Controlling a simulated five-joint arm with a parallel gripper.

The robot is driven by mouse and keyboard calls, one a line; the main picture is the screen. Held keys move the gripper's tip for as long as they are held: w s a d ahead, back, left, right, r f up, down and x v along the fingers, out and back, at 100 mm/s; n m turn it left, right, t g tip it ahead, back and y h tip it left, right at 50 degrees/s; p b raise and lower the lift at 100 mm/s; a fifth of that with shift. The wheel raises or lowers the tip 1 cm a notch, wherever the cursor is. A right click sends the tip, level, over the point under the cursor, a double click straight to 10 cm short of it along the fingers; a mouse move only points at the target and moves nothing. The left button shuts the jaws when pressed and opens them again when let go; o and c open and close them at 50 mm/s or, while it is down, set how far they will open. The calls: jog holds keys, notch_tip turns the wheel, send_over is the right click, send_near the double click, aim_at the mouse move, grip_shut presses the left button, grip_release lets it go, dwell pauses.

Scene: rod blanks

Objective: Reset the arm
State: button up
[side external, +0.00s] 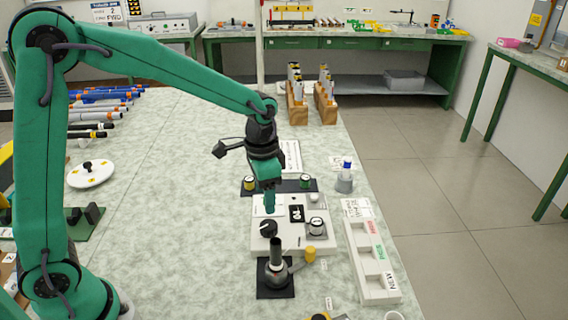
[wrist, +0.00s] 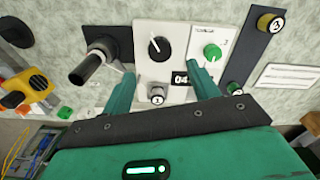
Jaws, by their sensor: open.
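My gripper (side external: 269,208) points down over the white control box (side external: 262,246) on the table. In the wrist view its two green fingers (wrist: 163,88) are spread apart with nothing between them. The box carries a black dial (side external: 269,228), a small dark display and a grey knob (side external: 316,227). The wrist view shows the black dial (wrist: 158,47), a green knob (wrist: 212,52) and a display (wrist: 181,79) partly hidden by a finger. I cannot tell whether a fingertip touches the box. No rod is in the gripper.
A compartment tray (side external: 383,297) lies to the right, with a blue-capped bottle (side external: 345,178) behind. Wooden racks (side external: 297,113) stand farther back; rods (side external: 95,115) lie left.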

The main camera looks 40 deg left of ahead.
jog(key=s+a+r+n+t, duration=0.2)
jog(key=s+r, duration=0.3)
jog(key=s, duration=0.4)
jog(key=s+a+r+n+t, duration=0.3)
jog(key=s+a+r, duration=0.2)
jog(key=s, duration=0.4)
jog(key=shift+s+r+n, duration=0.3)
jog(key=shift+r+n, duration=0.1)
jog(key=shift+r, duration=0.3)
jog(key=shift+w, duration=0.15)
jog(key=w+d+f+g, duration=0.1)
jog(key=w+d+f, duration=0.1)
jog(key=w+f, duration=0.2)
jog(key=w+d+f+g, duration=0.2)
jog(key=w+f, duration=0.2)
jog(key=w, duration=0.4)
jog(key=w+d+f+n+g, duration=0.1)
jog(key=w+d+f+g, duration=0.1)
jog(key=w, duration=0.4)
jog(key=shift+w+d+f, duration=0.2)
jog(key=shift+d+f, duration=0.1)
jog(key=shift+f, duration=0.2)
jog(key=shift+w+d+f, duration=0.2)
jog(key=shift+d+f, duration=0.05)
jog(key=shift+f, duration=0.25)
jog(key=shift+w+d+f, duration=0.1)
jog(key=shift+w+f, duration=0.05)
jog(key=shift+f, duration=0.05)
jog(key=shift+f, duration=0.15)
